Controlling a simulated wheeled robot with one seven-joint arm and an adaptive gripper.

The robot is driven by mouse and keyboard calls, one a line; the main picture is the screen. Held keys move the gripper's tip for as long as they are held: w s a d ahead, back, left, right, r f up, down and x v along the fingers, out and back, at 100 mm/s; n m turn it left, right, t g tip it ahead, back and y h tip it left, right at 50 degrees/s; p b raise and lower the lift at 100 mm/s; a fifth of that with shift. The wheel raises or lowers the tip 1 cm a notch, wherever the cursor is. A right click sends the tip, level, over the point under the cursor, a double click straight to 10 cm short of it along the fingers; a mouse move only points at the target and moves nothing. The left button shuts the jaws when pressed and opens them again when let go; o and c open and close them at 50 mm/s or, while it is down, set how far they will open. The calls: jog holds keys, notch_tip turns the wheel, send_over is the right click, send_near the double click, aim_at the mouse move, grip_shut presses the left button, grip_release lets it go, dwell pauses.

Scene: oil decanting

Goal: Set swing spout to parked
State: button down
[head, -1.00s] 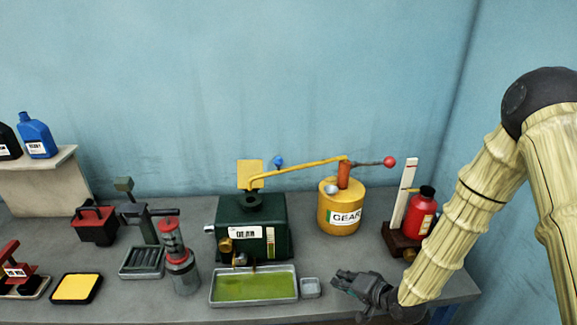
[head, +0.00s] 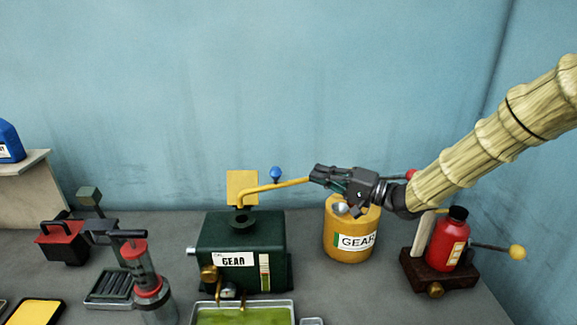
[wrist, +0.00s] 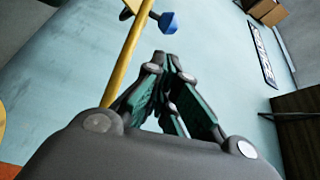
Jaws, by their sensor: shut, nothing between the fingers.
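The yellow swing spout (head: 272,187) runs left from above the yellow GEAR drum (head: 350,225), its outlet end over the opening of the green GEAR tank (head: 240,248). My gripper (head: 318,175) is shut and empty, above the drum at the spout's right part, and hides part of it. In the wrist view the spout (wrist: 128,50) passes just left of my shut fingers (wrist: 168,78); I cannot tell whether they touch. A blue knob (head: 276,174) stands behind the spout; it also shows in the wrist view (wrist: 168,22). The pump post is hidden behind my gripper.
A red ball (head: 411,174) shows just behind my wrist. A red bottle (head: 447,240) stands on a dark block (head: 435,272) at right. A green-filled tray (head: 290,305) lies before the tank. A red-topped cylinder (head: 145,268) stands left.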

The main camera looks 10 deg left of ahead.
jog(key=shift+w, duration=0.1)
jog(key=p+x, duration=0.3)
jog(key=x, duration=0.6)
jog(key=shift+a, duration=0.4)
jog(key=shift+d, duration=0.1)
